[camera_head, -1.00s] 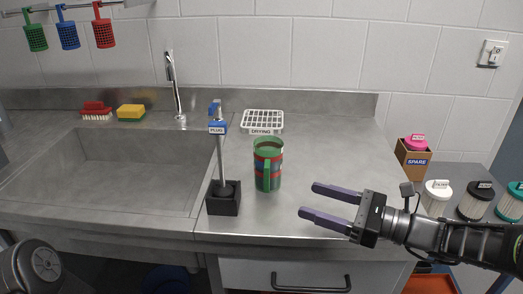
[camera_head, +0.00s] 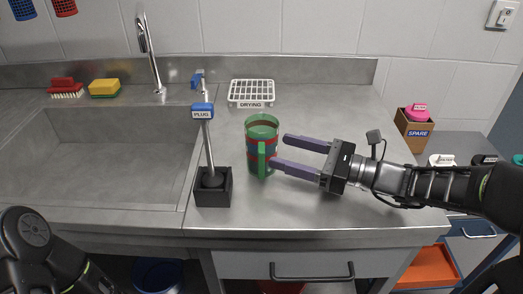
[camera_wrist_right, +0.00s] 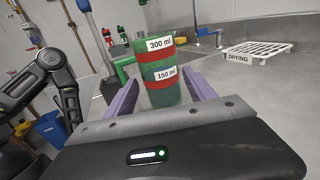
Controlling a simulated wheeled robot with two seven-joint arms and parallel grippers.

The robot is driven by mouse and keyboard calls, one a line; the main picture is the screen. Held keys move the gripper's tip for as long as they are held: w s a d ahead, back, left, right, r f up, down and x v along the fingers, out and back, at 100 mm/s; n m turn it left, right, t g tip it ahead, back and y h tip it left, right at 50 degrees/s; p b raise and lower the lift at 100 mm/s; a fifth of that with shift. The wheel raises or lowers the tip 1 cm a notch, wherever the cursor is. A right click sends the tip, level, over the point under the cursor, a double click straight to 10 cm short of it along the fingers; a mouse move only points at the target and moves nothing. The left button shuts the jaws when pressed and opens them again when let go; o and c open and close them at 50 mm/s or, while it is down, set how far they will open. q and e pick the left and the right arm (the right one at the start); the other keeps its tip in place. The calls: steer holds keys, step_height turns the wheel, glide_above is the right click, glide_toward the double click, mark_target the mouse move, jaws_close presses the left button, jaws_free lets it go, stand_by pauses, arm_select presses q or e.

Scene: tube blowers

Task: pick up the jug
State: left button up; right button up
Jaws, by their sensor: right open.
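The jug (camera_head: 262,135) is green with red bands and a handle on its near side. It stands upright on the steel counter, right of the plug stand. My right gripper (camera_head: 277,153) is open just right of the jug, fingers pointing at it, with one fingertip close to the handle. In the right wrist view the jug (camera_wrist_right: 160,75) shows "300 ml" and "150 ml" labels and stands ahead between the two purple fingers, its handle to the left. I cannot tell whether a finger touches it. My left arm shows at the lower left, but its gripper is out of view.
A plug on a rod stands in a black block (camera_head: 213,187) left of the jug. A white drying rack (camera_head: 252,92) lies behind it. The sink (camera_head: 95,155) is at left, with a red brush (camera_head: 66,88) and yellow sponge (camera_head: 104,88) behind. The counter right of the rack is clear.

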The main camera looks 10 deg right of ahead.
mark_target(276, 149)
steer(key=shift+x, duration=1.95)
steer(key=shift+x, duration=2.6)
steer(key=shift+f, duration=0.2)
steer(key=c, duration=1.3)
steer(key=shift+r, duration=0.15)
step_height(276, 149, up, 10)
steer(key=shift+f+p, duration=0.1)
steer(key=shift+p, duration=0.65)
